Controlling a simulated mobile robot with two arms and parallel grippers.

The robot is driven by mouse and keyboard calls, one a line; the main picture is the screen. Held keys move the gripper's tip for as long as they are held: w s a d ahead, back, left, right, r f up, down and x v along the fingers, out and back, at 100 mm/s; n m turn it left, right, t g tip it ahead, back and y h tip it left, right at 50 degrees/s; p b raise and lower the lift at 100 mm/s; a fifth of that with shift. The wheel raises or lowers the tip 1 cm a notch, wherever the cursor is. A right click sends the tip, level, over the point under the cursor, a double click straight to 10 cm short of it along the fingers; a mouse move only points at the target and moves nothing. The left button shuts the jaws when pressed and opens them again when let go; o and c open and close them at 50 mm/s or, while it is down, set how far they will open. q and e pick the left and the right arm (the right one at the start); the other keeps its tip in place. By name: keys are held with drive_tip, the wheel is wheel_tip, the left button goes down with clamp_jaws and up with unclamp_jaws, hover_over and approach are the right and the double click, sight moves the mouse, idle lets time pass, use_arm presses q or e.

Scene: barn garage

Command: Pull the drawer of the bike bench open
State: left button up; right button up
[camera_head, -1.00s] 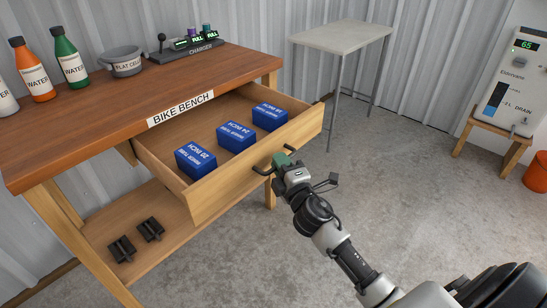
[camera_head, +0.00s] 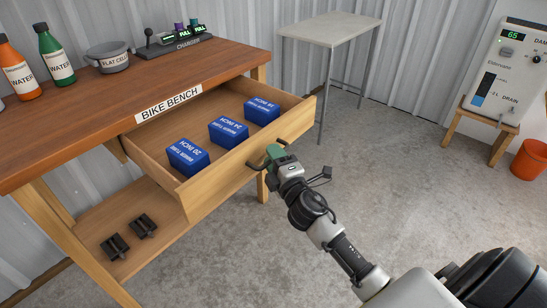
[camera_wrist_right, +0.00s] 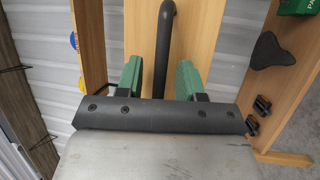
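The wooden bike bench (camera_head: 130,88) is at the left in the head view. Its drawer (camera_head: 203,195) stands pulled out and shows its inside. It holds blue tube boxes (camera_head: 228,132). A black bar handle (camera_head: 255,165) is on the drawer front; it also runs down the middle of the wrist view (camera_wrist_right: 165,40). My right gripper (camera_head: 274,152) is at the handle. In the wrist view its green fingers (camera_wrist_right: 160,80) stand on either side of the bar, with slim gaps, so it looks open around the handle. My left gripper is not in view.
Water bottles (camera_head: 54,58), a grey bowl (camera_head: 108,58) and a charger (camera_head: 175,45) stand on the bench top. Black pedals (camera_head: 115,247) lie on the lower shelf. A grey table (camera_head: 330,30) and a stool (camera_head: 470,128) stand behind. The concrete floor at right is mostly clear.

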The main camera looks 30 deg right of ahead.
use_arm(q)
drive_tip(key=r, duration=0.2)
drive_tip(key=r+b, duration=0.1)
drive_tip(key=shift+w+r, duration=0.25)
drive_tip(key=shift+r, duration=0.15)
use_arm(e)
drive_tip(key=s+f, duration=0.2)
drive_tip(key=s, duration=0.8)
drive_tip(key=shift+s+a, duration=0.25)
drive_tip(key=shift+s, duration=0.1)
